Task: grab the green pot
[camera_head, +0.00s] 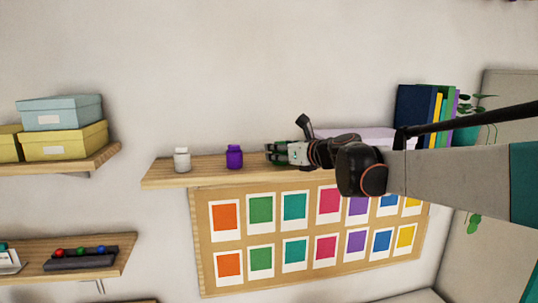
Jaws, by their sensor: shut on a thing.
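The green pot (272,148) is on the wooden wall shelf, to the right of the purple pot. Only bits of dark green show, as the fingers cover most of it. My gripper (284,153) reaches in from the right, lying nearly level, and is shut on the green pot. Whether the pot's base touches the shelf is hidden.
A purple pot (234,157) and a white pot (182,160) stand to the left on the same shelf (165,176). Books (415,112) and a plant stand behind my arm at right. A board of colour cards (205,290) hangs below. Boxes (62,113) sit at far left.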

